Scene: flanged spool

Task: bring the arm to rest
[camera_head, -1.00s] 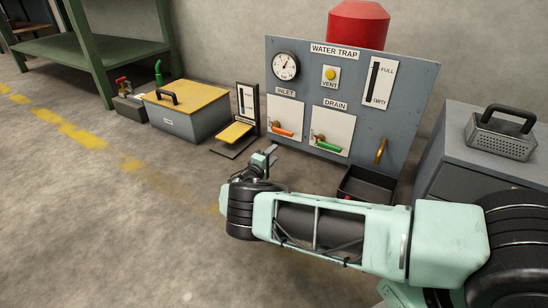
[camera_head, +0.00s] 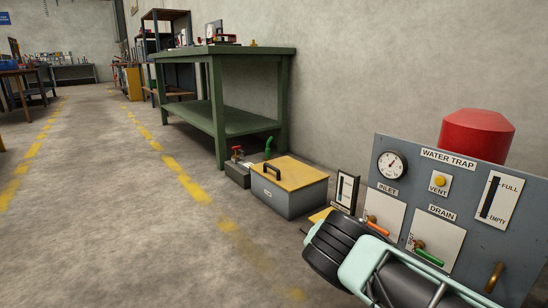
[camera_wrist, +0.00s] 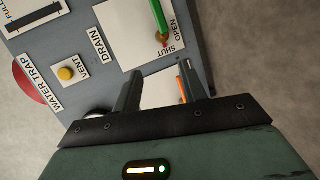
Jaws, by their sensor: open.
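My arm (camera_head: 385,272) reaches in from the bottom right of the head view, in front of the water trap panel (camera_head: 465,210). My gripper is mostly hidden behind my arm there. In the wrist view my gripper (camera_wrist: 162,68) shows with its two fingers apart and nothing visible between them but the panel behind. The grey panel also fills the upper left of the wrist view (camera_wrist: 95,50), turned on its side. Its green drain handle (camera_wrist: 160,18) is above the fingertips, apart from them. The orange inlet handle (camera_wrist: 182,86) shows beside the right finger, partly hidden by it.
A grey box with a yellow lid (camera_head: 289,188) stands on the floor left of the panel. A green workbench (camera_head: 222,90) is by the wall. A red tank (camera_head: 477,135) rises behind the panel. The floor at the left, with yellow lines (camera_head: 175,163), is clear.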

